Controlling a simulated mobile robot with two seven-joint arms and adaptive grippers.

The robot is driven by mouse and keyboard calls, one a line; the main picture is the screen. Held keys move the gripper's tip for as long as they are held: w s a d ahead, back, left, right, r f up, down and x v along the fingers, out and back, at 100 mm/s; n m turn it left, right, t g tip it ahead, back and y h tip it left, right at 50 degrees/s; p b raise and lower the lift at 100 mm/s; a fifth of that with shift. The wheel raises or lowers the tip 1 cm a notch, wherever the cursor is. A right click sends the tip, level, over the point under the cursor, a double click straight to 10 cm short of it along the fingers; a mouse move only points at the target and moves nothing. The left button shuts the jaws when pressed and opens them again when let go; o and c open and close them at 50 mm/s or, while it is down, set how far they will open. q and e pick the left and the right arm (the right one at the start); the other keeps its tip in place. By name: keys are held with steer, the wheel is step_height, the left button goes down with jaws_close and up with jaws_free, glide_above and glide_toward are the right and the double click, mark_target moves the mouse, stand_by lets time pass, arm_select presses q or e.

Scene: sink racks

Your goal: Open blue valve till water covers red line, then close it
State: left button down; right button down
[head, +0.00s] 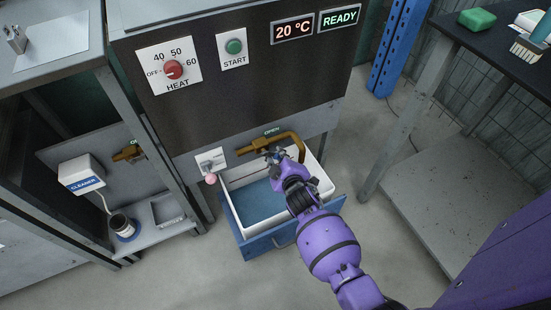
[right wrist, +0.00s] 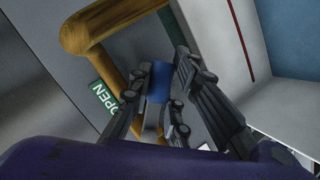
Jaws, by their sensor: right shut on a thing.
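My right gripper (head: 275,154) is at the brass pipe (head: 258,146) above the white sink drawer (head: 230,208). In the right wrist view, its fingers (right wrist: 165,75) are shut on the blue valve handle (right wrist: 158,85), which shows between them. A green OPEN label (right wrist: 107,97) is beside the valve. Blue water (head: 262,200) is in the drawer. In the right wrist view, the red line (right wrist: 241,40) is visible on the white inner wall, with a white strip between it and the blue water (right wrist: 285,40). I cannot tell whether water is flowing. My left gripper is out of view.
A white plate with a pink-tipped lever (head: 210,178) is left of the drawer. Above are a red HEAT knob (head: 173,69), a green START button (head: 234,46) and displays reading 20 °C and READY. A cleaner dispenser (head: 82,173) is left; a dark table (head: 480,45) is right.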

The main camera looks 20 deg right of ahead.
steer(key=shift+d+r+n+h+b, duration=0.3)
steer(key=shift+n+h+b, duration=0.2)
steer(key=shift+n, duration=0.2)
steer(key=shift+r, duration=0.15)
steer(key=c, duration=1.6)
jaws_free()
steer(key=v, duration=0.8)
steer(key=shift+s+a, duration=0.1)
